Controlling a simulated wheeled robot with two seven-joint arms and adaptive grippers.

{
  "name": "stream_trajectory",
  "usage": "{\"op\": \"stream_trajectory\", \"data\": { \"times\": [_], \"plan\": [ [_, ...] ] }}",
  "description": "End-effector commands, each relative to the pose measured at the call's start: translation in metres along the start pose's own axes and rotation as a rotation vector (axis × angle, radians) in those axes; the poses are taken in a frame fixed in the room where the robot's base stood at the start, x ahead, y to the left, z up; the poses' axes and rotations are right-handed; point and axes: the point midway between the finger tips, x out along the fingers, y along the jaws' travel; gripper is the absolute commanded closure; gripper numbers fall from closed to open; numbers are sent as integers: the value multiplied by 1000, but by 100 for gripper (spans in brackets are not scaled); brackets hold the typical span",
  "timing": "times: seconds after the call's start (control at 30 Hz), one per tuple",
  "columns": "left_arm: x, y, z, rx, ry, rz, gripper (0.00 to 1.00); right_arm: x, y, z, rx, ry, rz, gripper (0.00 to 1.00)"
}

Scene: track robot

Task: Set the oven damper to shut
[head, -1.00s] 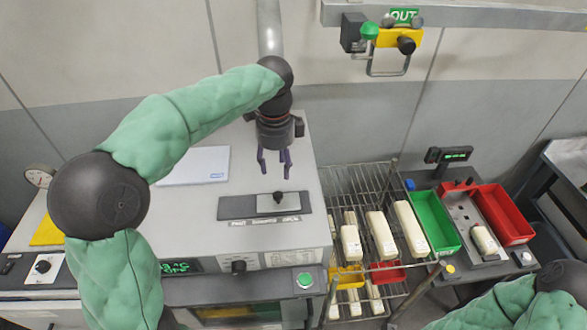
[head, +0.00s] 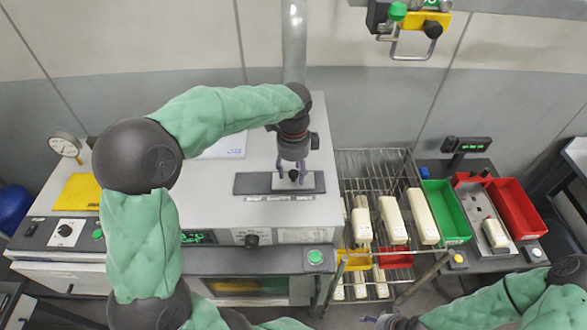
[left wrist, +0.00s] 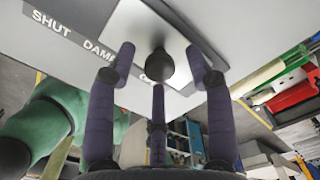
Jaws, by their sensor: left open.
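The oven damper is a dark track (head: 252,184) on top of the oven. Its light slider plate (head: 312,182) sits at the right end, with a black knob (head: 293,176) standing on it. The left wrist view shows the knob (left wrist: 159,67) and a label strip (left wrist: 72,35) reading SHUT at the left and DAMPER beside it. My left gripper (head: 292,171) is open over the slider, its purple fingers spread around the knob. No grip on the knob shows. My right gripper (head: 380,321) shows only in part at the bottom edge; its jaws are unclear.
Green (head: 445,205) and red (head: 515,208) trays lie further right. A pipe (head: 293,50) rises behind.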

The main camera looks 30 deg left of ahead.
Motion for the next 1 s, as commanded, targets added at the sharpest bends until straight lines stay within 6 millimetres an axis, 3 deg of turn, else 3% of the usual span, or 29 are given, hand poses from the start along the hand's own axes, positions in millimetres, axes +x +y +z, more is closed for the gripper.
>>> {"op": "stream_trajectory", "data": {
  "times": [0.27,0.43,0.67,1.0],
  "plan": [
    [1,0,0,0,0,0,50,0,0,0,0,0,0,38],
    [1,0,0,0,0,0,98,0,0,0,0,0,0,38],
    [1,1,4,-2,0,0,100,1,0,0,0,0,0,38],
    [2,29,73,-7,-2,0,100,9,3,0,0,0,0,38]
  ]
}}
